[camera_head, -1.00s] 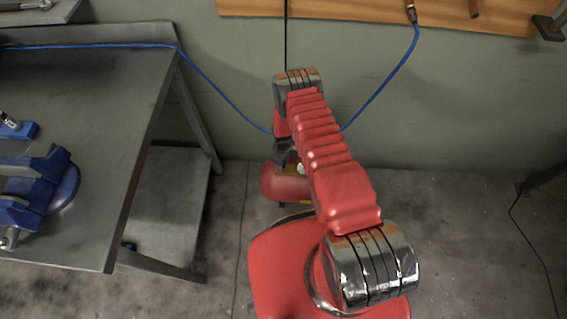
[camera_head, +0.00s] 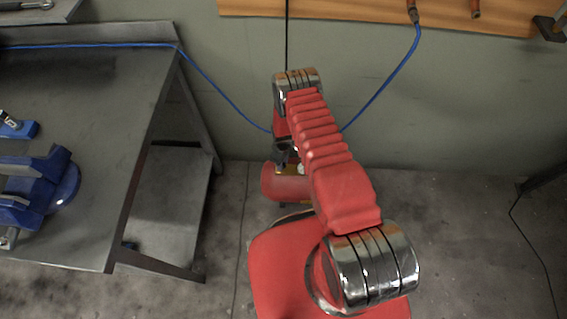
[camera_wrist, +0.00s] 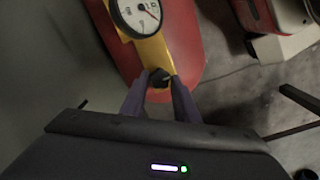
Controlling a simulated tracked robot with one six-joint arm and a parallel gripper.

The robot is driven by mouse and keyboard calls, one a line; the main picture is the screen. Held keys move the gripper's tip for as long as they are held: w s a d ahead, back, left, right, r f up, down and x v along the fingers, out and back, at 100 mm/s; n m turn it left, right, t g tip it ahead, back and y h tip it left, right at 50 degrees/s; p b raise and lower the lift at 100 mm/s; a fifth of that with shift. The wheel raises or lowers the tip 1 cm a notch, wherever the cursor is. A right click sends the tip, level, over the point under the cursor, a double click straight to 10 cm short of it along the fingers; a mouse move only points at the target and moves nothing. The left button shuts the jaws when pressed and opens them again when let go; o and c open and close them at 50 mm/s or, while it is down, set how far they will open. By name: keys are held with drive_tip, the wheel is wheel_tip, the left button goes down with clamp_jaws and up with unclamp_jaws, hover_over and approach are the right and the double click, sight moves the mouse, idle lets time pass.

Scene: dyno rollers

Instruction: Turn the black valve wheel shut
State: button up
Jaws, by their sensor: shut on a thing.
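The black valve wheel (camera_wrist: 158,77) sits at the lower end of a yellow bracket (camera_wrist: 155,50) in the wrist view. My gripper (camera_wrist: 159,84) is shut on the wheel, with one finger on each side of it. A round white gauge (camera_wrist: 138,14) with a dark rim is mounted above the wheel on the same bracket. A red tank (camera_wrist: 190,45) lies behind the bracket. The tank also shows in the head view (camera_head: 283,184), partly behind my arm. The wheel itself cannot be made out in the head view.
A grey metal workbench (camera_head: 100,110) stands at the left with a blue vise (camera_head: 40,190) on it. A blue hose (camera_head: 215,95) runs along the wall and passes behind my arm. The floor (camera_head: 450,230) to the right is mostly clear.

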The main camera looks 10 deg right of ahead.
drive_tip(key=shift+s+a, duration=0.1)
drive_tip(key=shift+s, duration=0.05)
drive_tip(key=o, duration=1.1)
drive_tip(key=shift+c, duration=0.2)
wheel_tip(320, 180, up, 14)
drive_tip(key=shift+f, duration=0.15)
idle(0.4)
